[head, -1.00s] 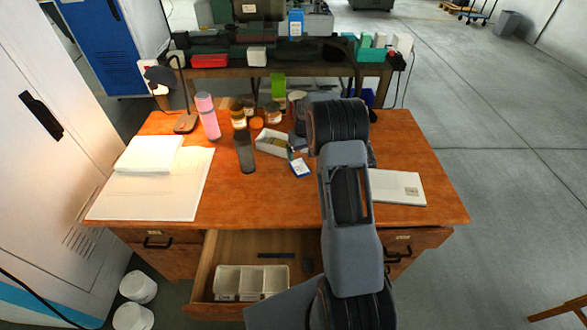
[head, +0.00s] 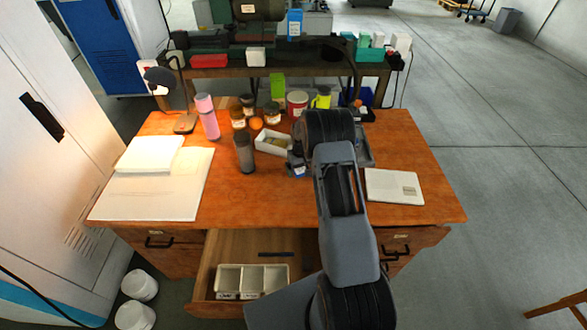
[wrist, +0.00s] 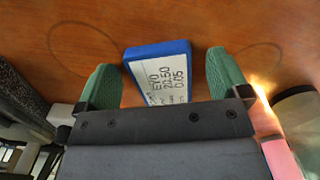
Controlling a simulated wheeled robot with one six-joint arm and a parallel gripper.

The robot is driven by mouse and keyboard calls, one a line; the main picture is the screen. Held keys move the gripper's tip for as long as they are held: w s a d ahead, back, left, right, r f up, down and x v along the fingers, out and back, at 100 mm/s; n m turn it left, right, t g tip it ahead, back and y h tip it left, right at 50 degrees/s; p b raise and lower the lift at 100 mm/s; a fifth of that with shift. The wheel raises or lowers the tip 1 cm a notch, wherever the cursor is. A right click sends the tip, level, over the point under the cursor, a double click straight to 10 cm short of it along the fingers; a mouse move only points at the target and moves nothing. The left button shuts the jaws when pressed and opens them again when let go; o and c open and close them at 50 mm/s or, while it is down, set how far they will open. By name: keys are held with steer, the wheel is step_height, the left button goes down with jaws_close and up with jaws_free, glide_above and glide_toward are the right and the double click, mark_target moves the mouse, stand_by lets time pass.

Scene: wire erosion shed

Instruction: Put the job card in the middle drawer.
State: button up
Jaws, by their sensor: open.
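The job card (wrist: 160,72), a blue-edged white card with handwritten figures, lies on the wooden desk. In the head view the card (head: 299,172) is partly hidden by my wrist. My gripper (wrist: 161,72) is open, its two green fingers on either side of the card with gaps to both edges, not closed on it. In the head view my arm hides the fingers. The middle drawer (head: 203,283) is pulled open below the desk top. It holds a white three-part tray (head: 253,281) and a dark flat strip (head: 276,254); my arm covers its right side.
A dark tumbler (head: 244,155), a pink bottle (head: 207,117), a small white box (head: 271,141), several jars and a red tin (head: 297,103) stand left of and behind my gripper. A white booklet (head: 394,187) lies right. Papers (head: 150,195) lie left. The desk's front middle is clear.

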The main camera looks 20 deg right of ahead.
steer(key=shift+c, duration=0.3)
steer(key=c, duration=1)
steer(key=shift+c, duration=0.2)
steer(key=shift+r, duration=0.1)
